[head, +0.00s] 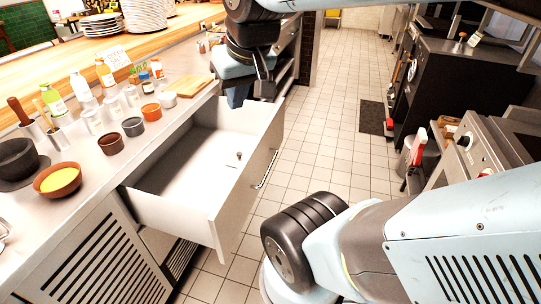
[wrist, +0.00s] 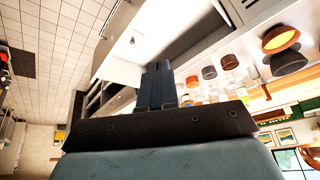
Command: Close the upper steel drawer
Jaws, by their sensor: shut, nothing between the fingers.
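The upper steel drawer (head: 247,192) is pulled far out from under the counter in the head view. Its bar handle (head: 267,168) is on the outer face, towards the aisle. The inside is nearly bare, with one small item (head: 239,155) on its floor. My gripper (head: 236,100) points down above the drawer's far end, close to the counter edge; I cannot tell whether it touches the drawer. In the wrist view the fingers (wrist: 158,68) are shut together and empty, with the pale drawer (wrist: 150,38) beyond them.
The counter (head: 75,150) carries bowls (head: 57,180), small cups, bottles (head: 54,100) and a cutting board (head: 188,86) near the drawer. A tiled aisle (head: 320,140) lies clear to the right. Dark kitchen equipment (head: 445,95) stands across it.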

